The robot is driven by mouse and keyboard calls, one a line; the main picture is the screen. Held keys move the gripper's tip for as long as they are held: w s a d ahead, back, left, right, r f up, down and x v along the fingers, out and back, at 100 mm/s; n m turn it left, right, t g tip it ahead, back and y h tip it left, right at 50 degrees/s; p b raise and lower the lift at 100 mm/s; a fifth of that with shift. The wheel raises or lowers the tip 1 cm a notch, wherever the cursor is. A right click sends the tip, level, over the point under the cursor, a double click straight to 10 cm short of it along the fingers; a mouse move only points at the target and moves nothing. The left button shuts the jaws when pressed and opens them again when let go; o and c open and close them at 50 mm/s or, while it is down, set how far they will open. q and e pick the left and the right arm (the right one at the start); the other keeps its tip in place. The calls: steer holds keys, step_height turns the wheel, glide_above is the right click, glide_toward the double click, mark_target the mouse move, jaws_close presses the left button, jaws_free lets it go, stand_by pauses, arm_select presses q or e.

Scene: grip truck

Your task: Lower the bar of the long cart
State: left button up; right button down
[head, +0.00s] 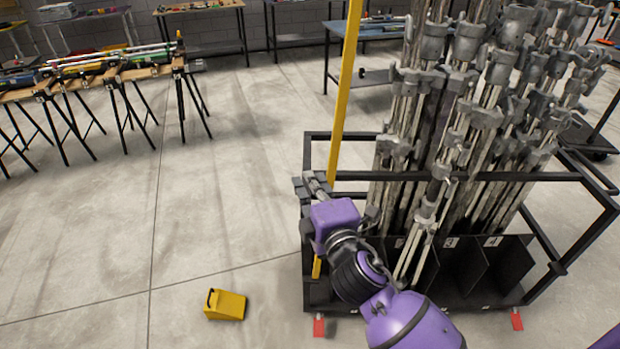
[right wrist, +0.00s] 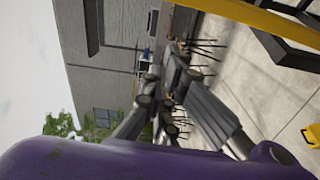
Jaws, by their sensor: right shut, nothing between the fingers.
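The long cart (head: 470,177) is a black frame on the right in the head view, loaded with grey metal stands. A yellow bar (head: 345,80) stands up at its left end, slightly tilted. It also crosses the top right of the right wrist view (right wrist: 262,20). My right gripper (head: 311,186) is at the cart's left end, and its purple body covers part of the bar's lower length. In the right wrist view its fingers (right wrist: 165,88) are shut and empty, with the bar off to one side. I cannot tell whether the gripper touches the bar. My left gripper is out of view.
A yellow wedge (head: 225,305) lies on the floor left of the cart. Red pieces (head: 319,324) show at the cart's front feet. Work tables with tools (head: 110,65) stand at the back left. The concrete floor left of the cart is mostly clear.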

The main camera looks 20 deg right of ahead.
mark_target(331, 172)
arm_select(q)
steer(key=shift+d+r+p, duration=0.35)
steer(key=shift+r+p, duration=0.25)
steer(key=shift+p, duration=0.1)
arm_select(e)
steer(key=w+d, duration=0.3)
steer(key=w, duration=0.4)
steer(key=shift+d, duration=0.25)
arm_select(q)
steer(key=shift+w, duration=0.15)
arm_select(e)
steer(key=shift+d, duration=0.1)
